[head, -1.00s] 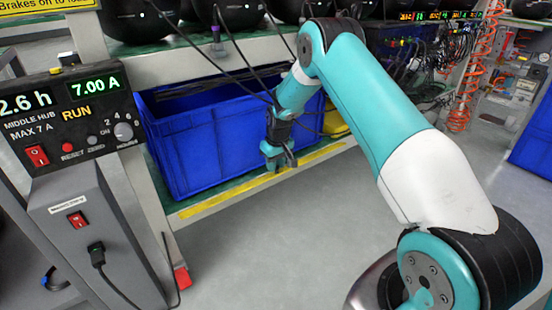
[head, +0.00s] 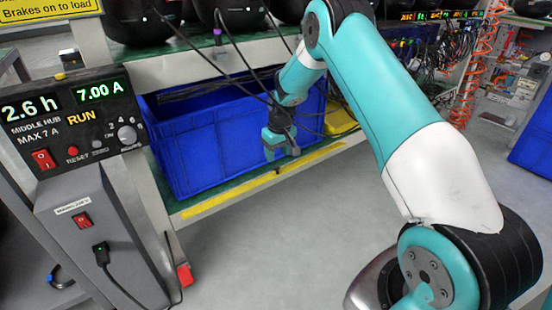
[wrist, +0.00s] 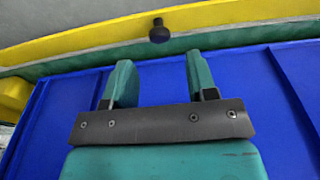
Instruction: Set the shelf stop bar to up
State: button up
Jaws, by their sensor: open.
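The shelf stop bar (head: 220,199) is a long yellow strip lying low along the front edge of the lower shelf, in front of a blue bin. It also crosses the top of the wrist view (wrist: 240,18). A small black knob (wrist: 159,30) sits on it near the middle; in the head view the knob (head: 277,172) is just below my gripper. My gripper (head: 284,154) is open and empty. In the wrist view its two teal fingers (wrist: 160,75) are spread apart and point toward the bar, with the knob beyond their tips, apart from them.
The blue bin (head: 200,150) stands on the lower shelf (head: 240,185) close behind my gripper. A control panel (head: 70,120) on a grey box stands at left. The floor (head: 270,250) before the shelf is clear.

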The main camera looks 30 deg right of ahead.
notch_tip(320, 180, up, 12)
jog(key=s+p, duration=0.1)
jog(key=p, duration=0.2)
jog(key=shift+s+r, duration=0.15)
jog(key=shift+s, duration=0.1)
jog(key=t+b, duration=0.3)
jog(key=b, duration=0.2)
send_near(277, 167)
jog(key=b+x, duration=0.7)
jog(key=x, duration=0.2)
jog(key=shift+w, duration=0.1)
jog(key=shift+c, duration=0.2)
